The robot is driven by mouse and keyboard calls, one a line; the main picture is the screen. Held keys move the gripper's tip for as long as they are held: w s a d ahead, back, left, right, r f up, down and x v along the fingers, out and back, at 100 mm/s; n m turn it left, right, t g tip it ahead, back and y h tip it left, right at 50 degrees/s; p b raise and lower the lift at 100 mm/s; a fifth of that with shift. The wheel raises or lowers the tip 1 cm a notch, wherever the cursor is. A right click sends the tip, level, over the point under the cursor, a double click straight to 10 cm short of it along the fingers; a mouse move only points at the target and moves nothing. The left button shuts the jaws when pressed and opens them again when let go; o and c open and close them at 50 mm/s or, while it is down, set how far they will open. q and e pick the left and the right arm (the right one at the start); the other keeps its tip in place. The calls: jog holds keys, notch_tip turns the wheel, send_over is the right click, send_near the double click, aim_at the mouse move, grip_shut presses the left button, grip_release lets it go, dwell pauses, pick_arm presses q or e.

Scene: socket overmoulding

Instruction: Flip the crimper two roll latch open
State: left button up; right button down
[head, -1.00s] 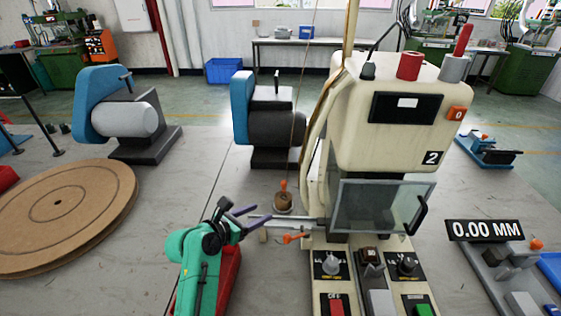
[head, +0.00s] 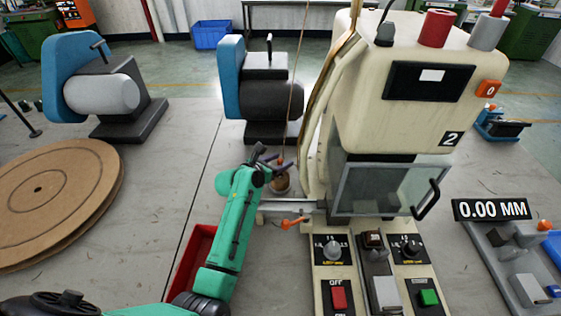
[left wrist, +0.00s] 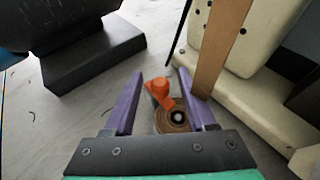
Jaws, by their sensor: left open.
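Crimper two is the cream machine (head: 395,115) marked 2. A small brown roll (head: 281,186) stands on the table at its left side, with an orange latch partly hidden by my gripper in the head view. In the left wrist view the orange latch (left wrist: 159,91) sticks up over the roll (left wrist: 172,122), pointing away from my gripper. My left gripper (head: 270,157) is open above the roll. In the left wrist view its purple fingers (left wrist: 160,88) stand on either side of the latch, with gaps on both sides. My right gripper is out of view.
Another orange lever (head: 293,223) sits on a metal bar beside the crimper. A blue and black motor unit (head: 262,100) stands behind my gripper. A red tray (head: 197,258) lies under my left arm. A tan strip (left wrist: 222,45) runs close to the right finger.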

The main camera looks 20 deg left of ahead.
pick_arm(q)
jog(key=shift+w, duration=0.1)
grip_shut()
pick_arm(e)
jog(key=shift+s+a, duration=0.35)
